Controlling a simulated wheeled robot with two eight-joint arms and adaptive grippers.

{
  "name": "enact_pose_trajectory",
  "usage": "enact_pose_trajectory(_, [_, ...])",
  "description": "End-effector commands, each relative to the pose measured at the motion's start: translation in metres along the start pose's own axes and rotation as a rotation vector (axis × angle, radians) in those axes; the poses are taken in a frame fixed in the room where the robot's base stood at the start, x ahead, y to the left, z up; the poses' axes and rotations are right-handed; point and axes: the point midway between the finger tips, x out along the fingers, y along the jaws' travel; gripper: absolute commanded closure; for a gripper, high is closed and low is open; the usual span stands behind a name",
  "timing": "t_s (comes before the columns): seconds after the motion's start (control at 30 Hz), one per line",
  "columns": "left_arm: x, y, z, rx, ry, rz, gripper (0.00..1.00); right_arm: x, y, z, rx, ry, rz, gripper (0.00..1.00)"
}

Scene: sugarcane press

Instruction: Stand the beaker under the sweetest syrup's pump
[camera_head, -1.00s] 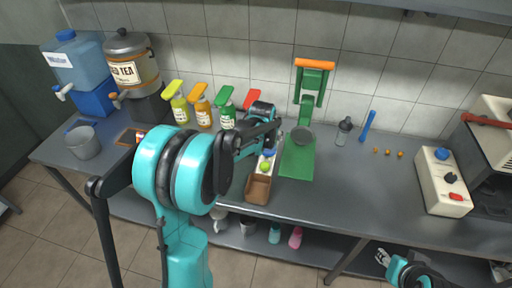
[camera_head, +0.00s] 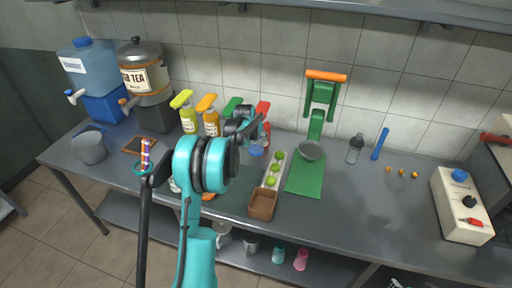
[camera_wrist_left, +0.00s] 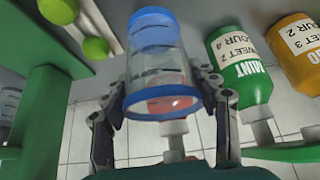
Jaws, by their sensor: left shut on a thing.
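The beaker (camera_wrist_left: 160,60) is clear with dark markings and a blue base. My left gripper (camera_wrist_left: 165,105) is shut on it, one finger on each side; the left wrist view is inverted. In the head view the gripper (camera_head: 248,130) is in front of the red-pump bottle (camera_head: 264,108), with the blue base (camera_head: 256,151) just below it. Yellow (camera_head: 188,118), orange (camera_head: 210,118) and green (camera_head: 231,104) pump bottles stand to the left, the green partly hidden. The left wrist view shows partial sweet and sour labels on the green (camera_wrist_left: 240,65) and orange (camera_wrist_left: 298,50) bottles. My right gripper is not clearly visible.
A narrow tray with green balls (camera_head: 282,158) and a brown box (camera_head: 262,204) lie right of my left arm. Beyond are a green press (camera_head: 321,95), its bowl (camera_head: 311,151) and a clear bottle (camera_head: 355,148).

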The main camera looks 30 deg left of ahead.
Motion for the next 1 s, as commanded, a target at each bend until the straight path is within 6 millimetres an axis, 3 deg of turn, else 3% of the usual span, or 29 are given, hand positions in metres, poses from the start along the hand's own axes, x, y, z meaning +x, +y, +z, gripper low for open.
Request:
enact_pose_trajectory(0.33, [0.035, -0.001, 0.022, 0.000, 0.000, 0.000, 0.69, 0.015, 0.000, 0.011, 0.000, 0.000, 0.000, 0.60])
enact_pose_trajectory(0.7, [0.037, -0.001, 0.024, 0.000, 0.000, 0.000, 0.69, 0.016, 0.000, 0.011, 0.000, 0.000, 0.000, 0.60])
enact_pose_trajectory(0.73, [0.037, -0.001, 0.023, 0.000, 0.000, 0.000, 0.35, 0.016, 0.000, 0.011, 0.000, 0.000, 0.000, 0.60])
enact_pose_trajectory(0.8, [0.036, -0.001, 0.023, 0.000, 0.000, 0.000, 0.20, 0.015, 0.000, 0.011, 0.000, 0.000, 0.000, 0.60])
enact_pose_trajectory(1.0, [0.036, -0.001, 0.023, 0.000, 0.000, 0.000, 0.20, 0.015, 0.000, 0.011, 0.000, 0.000, 0.000, 0.60])
